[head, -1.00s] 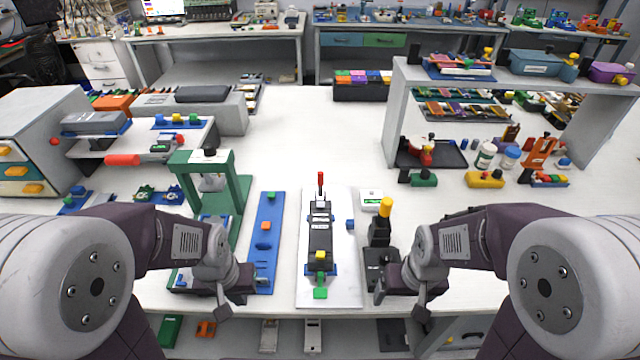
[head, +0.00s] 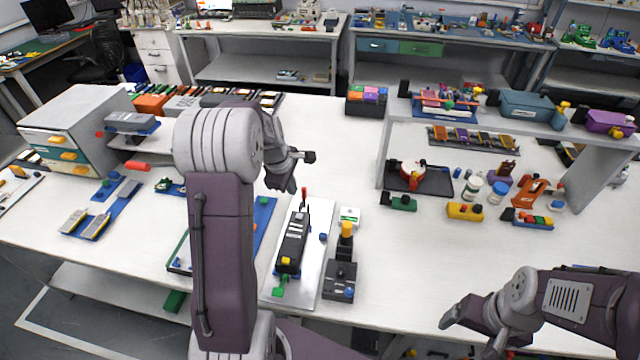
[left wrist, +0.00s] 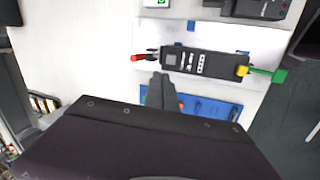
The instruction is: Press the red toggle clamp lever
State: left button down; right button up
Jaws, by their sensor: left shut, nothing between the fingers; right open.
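The red toggle clamp lever (head: 304,196) stands up at the far end of a dark clamp fixture (head: 292,242) on a pale plate. In the left wrist view the red lever (left wrist: 138,57) sticks out from the left end of the fixture (left wrist: 205,64). My left gripper (head: 291,188) is shut and empty, beside the lever on its left in the head view. In the left wrist view its closed fingers (left wrist: 161,88) are just below the lever, with a small gap showing. My right gripper (head: 450,318) is open near the front edge, away from the fixture.
A black device with a yellow knob (head: 346,230) stands right of the plate. A blue strip (left wrist: 205,108) lies beside the fixture. A raised shelf (head: 470,130) stands at the right and a drawer cabinet (head: 75,135) at the left.

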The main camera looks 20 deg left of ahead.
pick_arm(q)
jog(key=a, duration=0.2)
send_near(304, 197)
jog(key=s+f, duration=0.2)
jog(key=f, duration=0.1)
jog(key=s+f, duration=0.1)
jog(key=f, duration=0.1)
jog(key=shift+f, duration=0.25)
jog(key=shift+w+a+f+p, duration=0.15)
jog(key=shift+w+p, duration=0.15)
jog(key=shift+w, duration=0.7)
jog(key=shift+w+f+p, duration=0.1)
jog(key=shift+w+p, duration=0.2)
jog(key=shift+w, duration=0.7)
pick_arm(e)
jog(key=shift+a+r, duration=0.35)
jog(key=shift+r, duration=0.55)
pick_arm(q)
jog(key=shift+r, duration=0.1)
